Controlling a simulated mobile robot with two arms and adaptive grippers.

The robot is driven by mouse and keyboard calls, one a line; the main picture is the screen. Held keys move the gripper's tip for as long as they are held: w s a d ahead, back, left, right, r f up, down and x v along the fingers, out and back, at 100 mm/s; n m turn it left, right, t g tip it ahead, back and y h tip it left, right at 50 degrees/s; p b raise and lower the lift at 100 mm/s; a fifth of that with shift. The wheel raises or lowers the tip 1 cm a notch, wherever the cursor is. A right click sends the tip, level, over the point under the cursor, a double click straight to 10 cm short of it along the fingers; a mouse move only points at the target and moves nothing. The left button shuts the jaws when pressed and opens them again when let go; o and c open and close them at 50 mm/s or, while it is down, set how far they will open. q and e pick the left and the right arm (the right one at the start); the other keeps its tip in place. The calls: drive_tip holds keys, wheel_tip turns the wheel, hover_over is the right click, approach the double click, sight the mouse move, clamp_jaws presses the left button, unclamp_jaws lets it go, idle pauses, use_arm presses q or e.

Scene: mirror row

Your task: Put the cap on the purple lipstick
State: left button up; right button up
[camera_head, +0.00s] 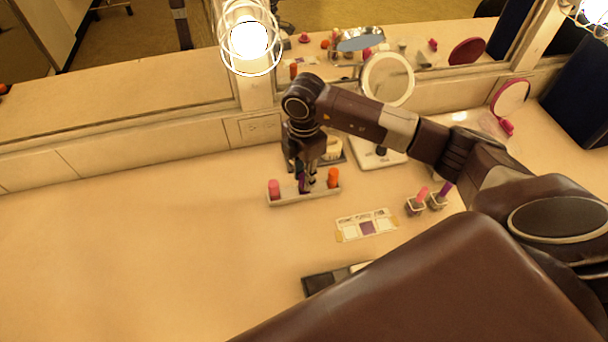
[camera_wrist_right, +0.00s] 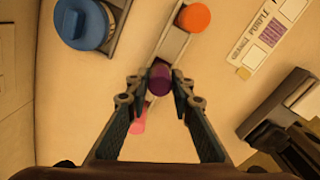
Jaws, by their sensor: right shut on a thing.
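The purple cap (camera_head: 302,184) is at the middle of a pale narrow tray (camera_head: 287,199). In the right wrist view the purple cap (camera_wrist_right: 160,79) is between the fingertips. My right gripper (camera_head: 308,181), also in the right wrist view (camera_wrist_right: 159,84), points down and is shut on it. I cannot tell whether the cap still touches the tray. The purple lipstick (camera_head: 446,188) stands in a small square holder to the right, partly beside my right arm. My left gripper is out of view.
A pink cap (camera_head: 273,187) and an orange cap (camera_head: 333,177) flank the gripper on the tray. A pink lipstick (camera_head: 422,194) stands left of the purple one. A label card (camera_head: 366,226) lies flat between. A round mirror (camera_head: 387,80) stands behind. The left counter is clear.

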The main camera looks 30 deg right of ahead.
drive_tip(key=shift+f, duration=0.15)
drive_tip(key=o, duration=0.9)
drive_tip(key=shift+o, duration=0.2)
drive_tip(key=o, duration=0.4)
drive_tip(key=shift+r+p, duration=2.65)
drive_tip(key=shift+r, duration=0.9)
